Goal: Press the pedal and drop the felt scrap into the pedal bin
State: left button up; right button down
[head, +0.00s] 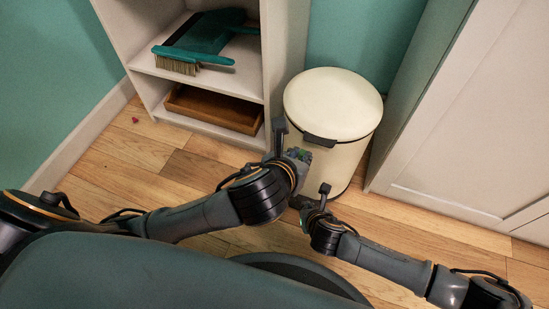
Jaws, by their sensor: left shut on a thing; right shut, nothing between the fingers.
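The cream pedal bin (350,158) stands on the floor between the shelf and a white cabinet, with its round lid (331,100) down. A dark block sits at the lid's near edge. My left gripper (291,143) is in front of the bin's left side, below lid height in the picture. It is shut on what looks like the felt scrap (299,154), of which only a small greenish bit shows. My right gripper (312,195) is shut and empty, low at the bin's near foot. The pedal is not clearly visible; my grippers cover that area, and I cannot tell whether they touch it.
A white shelf (284,45) at the left of the bin holds a teal dustpan and brush (205,38) and a wooden tray (213,108). A small pink bit (135,119) lies on the floor. The white cabinet (460,110) closes off the right.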

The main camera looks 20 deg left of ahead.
pick_arm(q)
jog(key=s+d+r+m+g, duration=0.1)
jog(key=d+r+m+g, duration=0.25)
jog(key=d+r, duration=0.35)
jog(key=s+a+r+m+g, duration=0.1)
jog(key=s+a+r+g, duration=0.3)
jog(key=s+r+g, duration=0.15)
jog(key=shift+t, duration=0.3)
jog(key=w+f, duration=0.2)
jog(key=w, duration=0.1)
jog(key=w+f, duration=0.1)
jog(key=shift+w+a, duration=0.2)
jog(key=shift+w, duration=0.1)
